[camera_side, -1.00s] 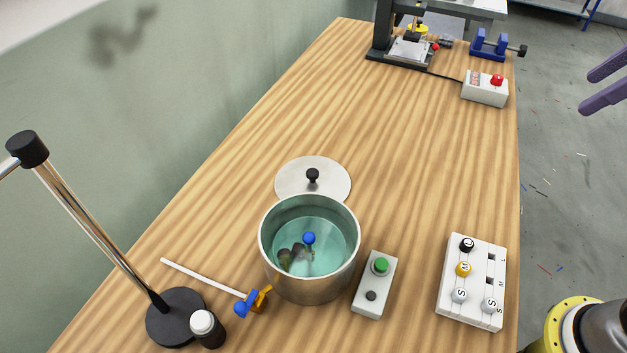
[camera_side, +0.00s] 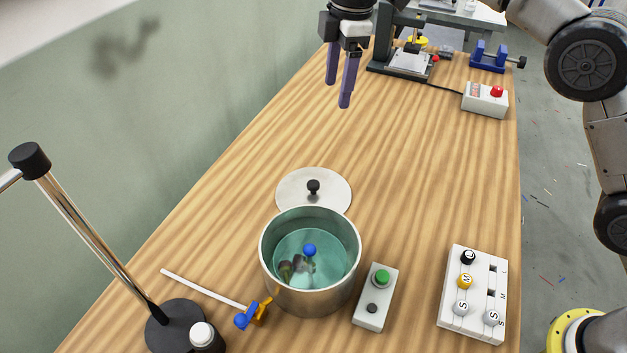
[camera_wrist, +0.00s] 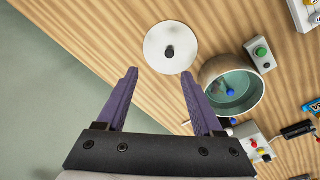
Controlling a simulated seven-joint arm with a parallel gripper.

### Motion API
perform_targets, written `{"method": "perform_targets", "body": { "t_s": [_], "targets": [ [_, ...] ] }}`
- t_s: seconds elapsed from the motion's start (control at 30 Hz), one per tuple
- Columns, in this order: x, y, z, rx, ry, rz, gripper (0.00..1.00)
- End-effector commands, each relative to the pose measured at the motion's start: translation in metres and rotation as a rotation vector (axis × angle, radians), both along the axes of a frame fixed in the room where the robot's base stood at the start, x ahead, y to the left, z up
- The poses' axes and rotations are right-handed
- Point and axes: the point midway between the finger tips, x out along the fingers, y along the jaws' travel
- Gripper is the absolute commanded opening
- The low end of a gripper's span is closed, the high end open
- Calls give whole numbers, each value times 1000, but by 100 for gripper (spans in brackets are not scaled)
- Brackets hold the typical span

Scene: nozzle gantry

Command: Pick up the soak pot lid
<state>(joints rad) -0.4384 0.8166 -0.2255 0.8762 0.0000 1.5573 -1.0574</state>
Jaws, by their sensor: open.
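The soak pot lid (camera_side: 296,190) is a flat silver disc with a black knob (camera_side: 313,187). It lies on the wooden table behind the steel pot, its near edge partly hidden by the pot. In the wrist view the whole lid (camera_wrist: 158,50) shows just beyond my fingertips. The pot (camera_side: 310,290) is uncovered and holds teal liquid, a blue ball and some dark pieces. My gripper (camera_side: 338,97) has purple fingers, open and empty, high above the table and beyond the lid. The fingers also show spread apart in the wrist view (camera_wrist: 158,74).
A green-button box (camera_side: 375,297) and a white panel with lettered knobs (camera_side: 474,293) stand right of the pot. A pole stand (camera_side: 176,325), white rod and blue-orange piece are at left. A press (camera_side: 405,60) stands at the far end. The middle table is clear.

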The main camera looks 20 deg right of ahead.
Motion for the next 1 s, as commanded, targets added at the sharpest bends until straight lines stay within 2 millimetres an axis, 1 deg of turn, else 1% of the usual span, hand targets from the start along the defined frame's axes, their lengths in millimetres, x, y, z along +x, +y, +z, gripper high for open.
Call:
{"method": "perform_targets", "body": {
  "t_s": [0.03,0.1,0.2,0.33,0.37,0.47,0.6,0.73,0.83,1.0],
  "targets": [
    [4,14,-21,-10,22,19,68],
    [5,28,-44,-23,48,38,68],
    [1,40,-71,-44,85,58,68],
    [-3,49,-88,-56,107,75,68],
    [-4,50,-89,-54,105,77,68],
    [-4,49,-103,-56,107,76,68],
    [-4,49,-130,-56,108,76,68],
    [-4,49,-152,-56,107,75,68],
    [-4,49,-163,-55,106,75,68],
    [-4,48,-172,-54,105,75,68]
  ]
}}
